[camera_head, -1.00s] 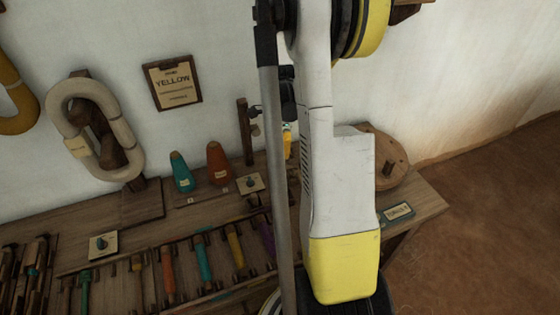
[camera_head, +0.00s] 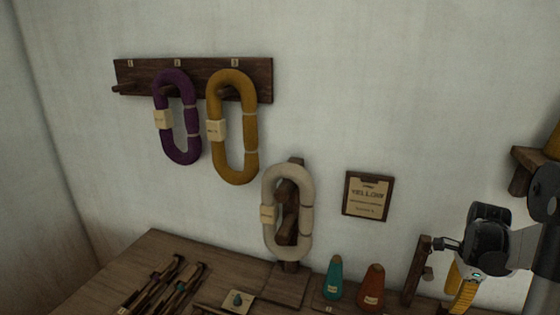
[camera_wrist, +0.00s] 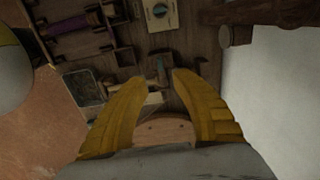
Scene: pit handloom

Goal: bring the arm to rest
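My gripper (camera_head: 460,290) is at the lower right of the head view, in front of the wall and beside a wooden post. Its yellow fingers point down. In the wrist view my gripper (camera_wrist: 161,80) shows two yellow fingers with a gap between the tips. No held object shows between them. I cannot judge the height of the fingers above the bench.
A peg rack (camera_head: 222,78) holds a purple skein (camera_head: 178,118) and a mustard skein (camera_head: 233,128). A cream skein (camera_head: 270,230) hangs on a wooden stand. A YELLOW sign (camera_head: 367,196), a teal cone (camera_head: 333,279) and an orange cone (camera_head: 371,290) are left of my gripper.

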